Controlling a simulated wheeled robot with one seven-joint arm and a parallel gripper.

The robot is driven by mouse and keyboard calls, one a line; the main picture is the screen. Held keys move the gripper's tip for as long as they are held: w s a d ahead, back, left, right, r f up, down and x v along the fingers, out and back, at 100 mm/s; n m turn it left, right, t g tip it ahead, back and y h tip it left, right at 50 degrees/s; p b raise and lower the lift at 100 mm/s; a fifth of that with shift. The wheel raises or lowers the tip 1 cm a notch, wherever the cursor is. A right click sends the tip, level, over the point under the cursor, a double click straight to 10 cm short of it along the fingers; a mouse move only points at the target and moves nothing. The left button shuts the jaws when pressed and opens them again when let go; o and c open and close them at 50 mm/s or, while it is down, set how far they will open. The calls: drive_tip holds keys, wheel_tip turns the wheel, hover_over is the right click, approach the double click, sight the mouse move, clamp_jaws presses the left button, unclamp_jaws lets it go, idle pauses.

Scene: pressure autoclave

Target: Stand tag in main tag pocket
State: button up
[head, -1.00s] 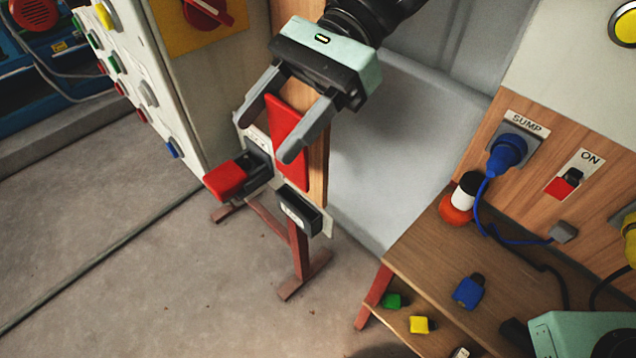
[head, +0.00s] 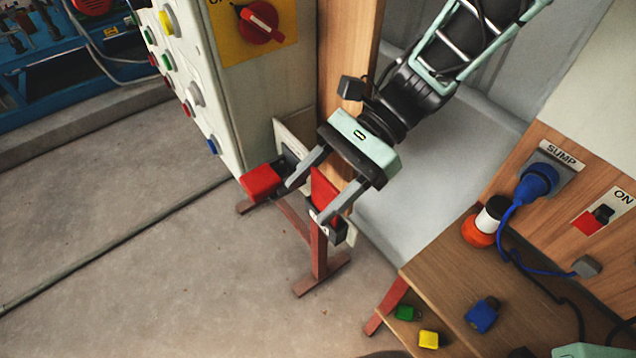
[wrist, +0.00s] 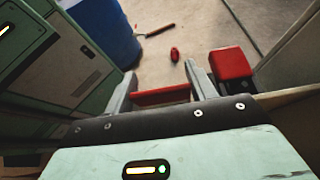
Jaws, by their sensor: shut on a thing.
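My gripper (head: 300,207) is shut on a red flat tag (head: 324,188), which sits between the two grey fingers. The tag also shows as a red strip in the wrist view (wrist: 160,96). A dark pocket (head: 339,228) on a pale plate lies just below the tag in the head view. The right finger partly covers this pocket and the tag's lower end, so I cannot tell whether the tag is inside it. A second dark pocket (head: 294,158) stands to the left, with a red block (head: 261,182) in front of it; that block also shows in the wrist view (wrist: 231,64).
A wooden post (head: 346,50) rises behind my gripper. A panel of coloured buttons (head: 195,95) and a red rotary switch (head: 259,22) are at left. A wooden bench (head: 440,262) with coloured plugs stands at right. Open floor (head: 130,240) lies at front left.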

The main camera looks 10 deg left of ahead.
drive_tip(key=shift+f, duration=0.1)
drive_tip(key=o, duration=0.7)
drive_tip(key=shift+w+r, duration=0.1)
drive_tip(key=shift+r, duration=0.1)
drive_tip(key=shift+b+v, duration=2.25)
drive_tip(key=shift+v, duration=3.7)
drive_tip(key=shift+f, duration=0.15)
